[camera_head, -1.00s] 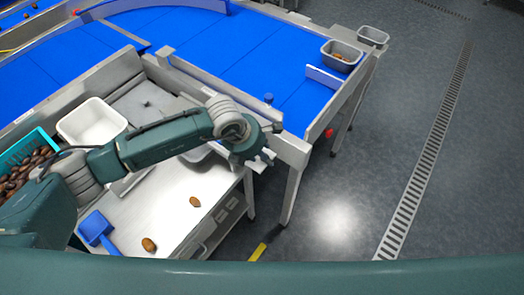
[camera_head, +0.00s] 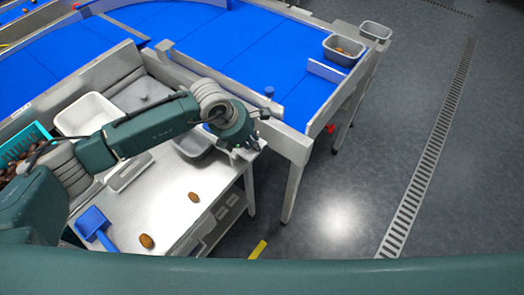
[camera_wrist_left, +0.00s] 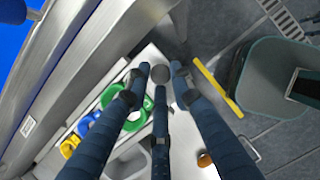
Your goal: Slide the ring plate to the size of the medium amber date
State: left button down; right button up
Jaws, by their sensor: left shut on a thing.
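My left gripper (camera_head: 245,150) is at the far right corner of the steel bench. In the left wrist view its fingers (camera_wrist_left: 160,76) are closed around a round grey knob (camera_wrist_left: 160,73). Whether the knob belongs to the ring plate is unclear. An amber-brown date (camera_head: 194,197) lies on the bench, and another brown date (camera_head: 146,241) lies nearer the front. A brown date (camera_wrist_left: 205,159) shows partly in the wrist view. My right gripper is out of view.
A blue scoop (camera_head: 95,226) lies at the bench's front left. A white tub (camera_head: 90,115), a grey tub (camera_head: 193,145) and a turquoise crate (camera_head: 22,148) of dates stand on the bench. The blue conveyor (camera_head: 245,60) has raised metal side rails beside my left arm.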

pick_arm(q)
jog(key=w+a, duration=0.1)
jog(key=w+a+b, duration=0.1)
jog(key=a, duration=0.1)
jog(key=shift+w+a+f, duration=0.1)
jog(key=shift+w+f, duration=0.05)
jog(key=shift+w, duration=0.05)
jog(key=shift+w+a+r+b, duration=0.2)
jog(key=shift+a+b, duration=0.1)
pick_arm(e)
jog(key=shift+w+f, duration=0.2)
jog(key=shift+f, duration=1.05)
pick_arm(q)
jog(key=shift+d, duration=0.1)
jog(key=c, duration=1.5)
grip_release()
jog(key=shift+c, duration=0.2)
jog(key=shift+s+r, duration=0.1)
jog(key=shift+r, duration=0.05)
jog(key=v, duration=1.1)
jog(key=shift+s+r, duration=0.2)
jog(key=shift+r, duration=0.1)
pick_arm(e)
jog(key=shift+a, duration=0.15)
